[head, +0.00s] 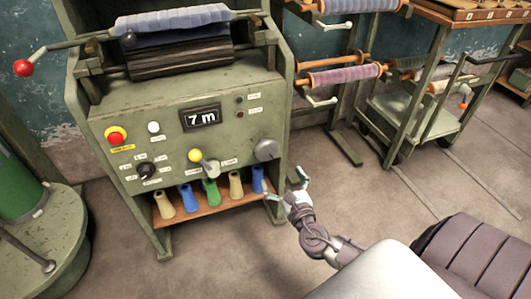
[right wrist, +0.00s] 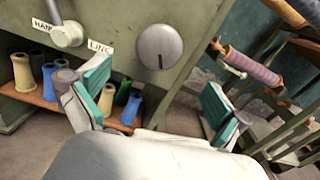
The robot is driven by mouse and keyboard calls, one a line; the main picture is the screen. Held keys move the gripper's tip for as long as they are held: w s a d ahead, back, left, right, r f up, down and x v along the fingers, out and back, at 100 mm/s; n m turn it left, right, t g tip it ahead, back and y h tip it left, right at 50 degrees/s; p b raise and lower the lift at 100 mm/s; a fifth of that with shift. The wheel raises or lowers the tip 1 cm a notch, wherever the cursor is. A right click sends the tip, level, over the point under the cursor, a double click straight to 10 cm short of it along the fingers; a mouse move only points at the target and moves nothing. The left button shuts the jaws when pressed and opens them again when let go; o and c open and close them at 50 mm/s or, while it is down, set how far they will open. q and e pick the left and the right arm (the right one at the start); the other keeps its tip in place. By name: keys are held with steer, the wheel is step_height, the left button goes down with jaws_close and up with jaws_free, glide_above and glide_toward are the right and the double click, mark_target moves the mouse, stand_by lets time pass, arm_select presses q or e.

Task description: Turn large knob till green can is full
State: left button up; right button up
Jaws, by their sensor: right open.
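The large knob (head: 267,150) is a round grey dial at the lower right of the green machine's front panel. In the right wrist view, the large knob (right wrist: 159,47) has a dark line pointing down. My right gripper (head: 285,184) is open and empty, below and slightly right of the knob, not touching it. Its two teal-padded fingers (right wrist: 158,100) are spread wide below the knob in the wrist view. A green cylinder (head: 20,175), possibly the green can, stands at the left edge, partly cut off; its fill cannot be seen. My left gripper is not in view.
The panel carries a display (head: 201,117) reading 7 m, a red button (head: 115,135) and a grey lever (head: 210,168) left of the knob. Several coloured bobbins stand on a wooden shelf (head: 190,216) below. Spool racks (head: 345,75) stand to the right. The floor in front is clear.

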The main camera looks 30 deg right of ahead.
mark_target(268, 152)
steer(key=b+x, duration=0.1)
steer(key=x, duration=1.2)
steer(key=shift+w+d, duration=0.15)
steer(key=shift+w, duration=0.15)
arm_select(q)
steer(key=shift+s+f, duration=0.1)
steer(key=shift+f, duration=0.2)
arm_select(e)
steer(key=c, duration=1)
arm_select(q)
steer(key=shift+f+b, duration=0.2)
steer(key=shift+b, duration=0.2)
arm_select(e)
steer(key=shift+f+m, duration=0.1)
steer(key=shift+m, duration=0.3)
